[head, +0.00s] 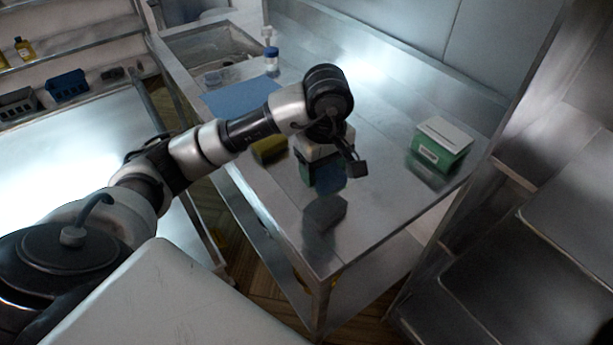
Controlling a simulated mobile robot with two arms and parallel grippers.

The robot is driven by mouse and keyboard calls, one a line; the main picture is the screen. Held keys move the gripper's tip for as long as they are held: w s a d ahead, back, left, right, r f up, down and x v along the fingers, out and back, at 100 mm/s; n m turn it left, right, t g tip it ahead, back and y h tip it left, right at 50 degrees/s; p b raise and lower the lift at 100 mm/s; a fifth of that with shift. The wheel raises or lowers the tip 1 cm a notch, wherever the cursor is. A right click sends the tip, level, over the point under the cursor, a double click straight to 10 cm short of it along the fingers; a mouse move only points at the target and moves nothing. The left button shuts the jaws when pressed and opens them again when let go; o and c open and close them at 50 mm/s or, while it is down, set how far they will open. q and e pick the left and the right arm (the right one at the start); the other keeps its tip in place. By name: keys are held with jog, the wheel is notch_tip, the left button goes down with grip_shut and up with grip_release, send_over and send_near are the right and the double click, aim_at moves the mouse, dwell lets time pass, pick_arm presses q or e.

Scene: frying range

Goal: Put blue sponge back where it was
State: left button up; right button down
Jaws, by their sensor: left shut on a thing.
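My left gripper (345,168) reaches in over the steel table and is shut on the blue sponge (331,180). The sponge shows as a dark blue block just below the fingers, partly hidden by them. It overlaps a green and white box (306,168) in the picture; I cannot tell whether they touch. My right gripper is not in view.
On the steel table (385,195) are a yellow sponge (268,149), a dark grey block (325,212) near the front edge, a green-and-white box (440,144) at right, a blue mat (235,97) and a blue-lidded jar (272,64). A sink lies at the far left end.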

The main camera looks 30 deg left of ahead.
pick_arm(q)
jog(key=shift+n, duration=0.4)
jog(key=w+a+f+p, duration=0.1)
jog(key=w+a+f, duration=0.1)
jog(key=a, duration=0.1)
jog(key=w+a+f+p, duration=0.1)
jog(key=w+a+f, duration=0.1)
jog(key=a, duration=0.1)
jog(key=w+a+f+p, duration=0.1)
jog(key=w+a+f, duration=0.1)
jog(key=a, duration=0.2)
jog(key=shift+w+f, duration=0.35)
jog(key=shift+w+a+f, duration=0.1)
jog(key=shift+f, duration=0.1)
notch_tip(320, 180, down, 4)
jog(key=shift+r+p, duration=0.1)
jog(key=shift+p, duration=0.65)
jog(key=shift+f, duration=0.2)
jog(key=o, duration=0.8)
jog(key=shift+o, duration=0.2)
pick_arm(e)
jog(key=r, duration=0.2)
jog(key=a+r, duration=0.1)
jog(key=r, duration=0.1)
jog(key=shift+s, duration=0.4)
pick_arm(q)
jog(key=shift+r, duration=0.15)
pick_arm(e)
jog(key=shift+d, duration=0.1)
